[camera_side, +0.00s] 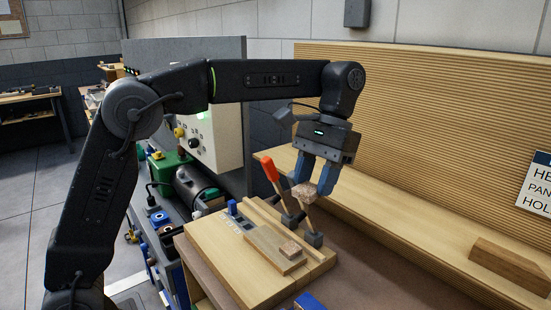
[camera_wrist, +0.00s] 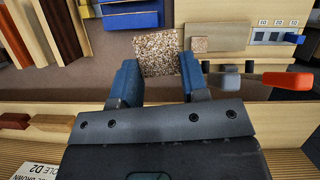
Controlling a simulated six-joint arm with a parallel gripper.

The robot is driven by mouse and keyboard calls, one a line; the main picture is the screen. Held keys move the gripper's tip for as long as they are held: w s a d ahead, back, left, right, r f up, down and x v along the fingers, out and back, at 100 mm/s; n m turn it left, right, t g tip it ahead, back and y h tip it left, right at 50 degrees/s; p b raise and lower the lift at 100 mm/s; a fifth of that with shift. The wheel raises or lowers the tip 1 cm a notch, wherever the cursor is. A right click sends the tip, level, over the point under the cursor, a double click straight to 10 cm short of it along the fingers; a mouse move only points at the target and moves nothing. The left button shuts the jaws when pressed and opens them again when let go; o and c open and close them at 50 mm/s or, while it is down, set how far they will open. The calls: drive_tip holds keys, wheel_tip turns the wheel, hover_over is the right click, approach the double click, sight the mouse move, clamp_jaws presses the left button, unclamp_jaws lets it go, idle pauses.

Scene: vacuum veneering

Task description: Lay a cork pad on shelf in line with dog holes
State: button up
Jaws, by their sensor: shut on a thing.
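A speckled brown cork pad (camera_side: 304,193) is held between the blue fingers of my gripper (camera_side: 316,180), above the back edge of the workbench. In the wrist view the pad (camera_wrist: 158,52) sits flat between the fingertips of my gripper (camera_wrist: 158,72), reaching out beyond them. The long pale wooden shelf (camera_side: 385,225) runs along the ribbed wall, beside and behind the gripper. It also crosses the wrist view (camera_wrist: 250,108). The pad is clear of the shelf. I cannot make out the dog holes.
A small cork-like block (camera_side: 291,250) lies on a board on the bench top (camera_side: 232,270). An orange-handled tool (camera_side: 270,170) and a grey-headed one (camera_side: 313,238) stand near the gripper. A brown wood block (camera_side: 510,265) occupies the shelf's right end. The shelf's middle is clear.

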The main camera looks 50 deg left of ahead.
drive_tip(key=s+d+f+m+y, duration=0.1)
drive_tip(key=s+d+f+m, duration=0.1)
drive_tip(key=s+d+m, duration=0.3)
drive_tip(key=d+f+m+y, duration=0.2)
drive_tip(key=d+m, duration=0.1)
drive_tip(key=d, duration=0.4)
drive_tip(key=w+a+n+h, duration=0.3)
drive_tip(key=w+a+n, duration=0.3)
drive_tip(key=w+n, duration=0.25)
wheel_tip(320, 180, up, 7)
drive_tip(key=n+t+h, duration=0.2)
drive_tip(key=n+t, duration=0.7)
drive_tip(key=n, duration=2.1)
hover_over(274, 157)
drive_tip(key=s, duration=0.1)
drive_tip(key=shift+y, duration=0.3)
drive_tip(key=f, duration=1)
drive_tip(key=shift+s+a+f, duration=0.1)
drive_tip(key=shift+s+a, duration=0.05)
drive_tip(key=shift+s, duration=0.1)
drive_tip(key=shift+f, duration=0.6)
drive_tip(key=o, duration=0.9)
